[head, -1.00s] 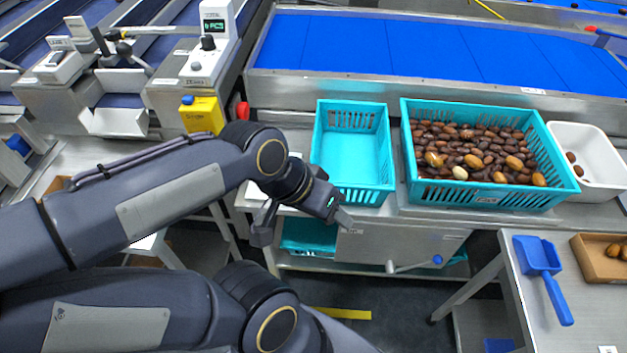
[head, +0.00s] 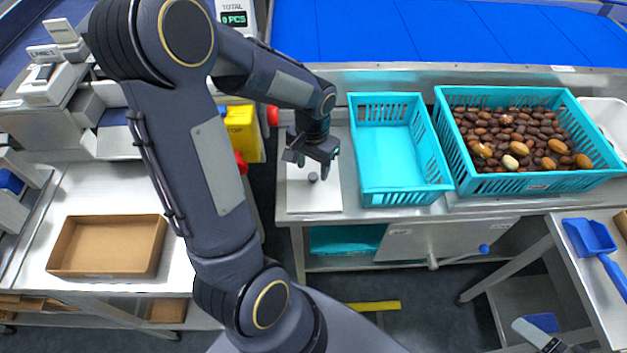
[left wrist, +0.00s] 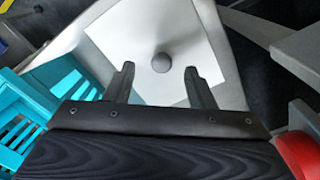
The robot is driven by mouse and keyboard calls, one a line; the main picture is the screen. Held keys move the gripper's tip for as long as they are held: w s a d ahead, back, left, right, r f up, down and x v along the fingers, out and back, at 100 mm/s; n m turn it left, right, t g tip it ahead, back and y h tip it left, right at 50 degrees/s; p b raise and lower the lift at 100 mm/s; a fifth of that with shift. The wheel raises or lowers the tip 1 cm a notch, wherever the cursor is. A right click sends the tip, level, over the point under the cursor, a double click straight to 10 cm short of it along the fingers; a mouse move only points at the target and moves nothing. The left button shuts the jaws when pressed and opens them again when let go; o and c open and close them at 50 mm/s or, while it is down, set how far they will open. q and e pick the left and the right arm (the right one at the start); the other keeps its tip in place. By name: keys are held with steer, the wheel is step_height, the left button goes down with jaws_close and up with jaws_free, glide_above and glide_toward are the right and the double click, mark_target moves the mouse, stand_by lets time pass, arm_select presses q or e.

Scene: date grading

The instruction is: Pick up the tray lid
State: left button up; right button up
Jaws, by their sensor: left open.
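The tray lid (head: 327,200) is a flat white square plate with a small grey knob (head: 313,177) on top. It lies on the steel bench, left of the empty teal crate. The lid also shows in the left wrist view (left wrist: 120,45), with its knob (left wrist: 161,62) near the middle. My left gripper (head: 312,163) is open and empty above the lid. In the left wrist view my two left fingers (left wrist: 160,84) point toward the lid, one on each side of the knob's line, apart from it.
The empty teal crate (head: 437,183) stands close right of the lid; a teal crate of dates (head: 545,182) is beyond it. A yellow box (head: 240,135) with red parts is to the left. An empty cardboard tray (head: 110,273) lies on the left table. A blue scoop (head: 590,238) is at right.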

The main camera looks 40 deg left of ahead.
mark_target(312, 176)
arm_select(q)
steer(key=f, duration=0.4)
steer(key=shift+w+a+f, duration=0.1)
steer(key=shift+w+a, duration=0.1)
steer(key=c, duration=1.1)
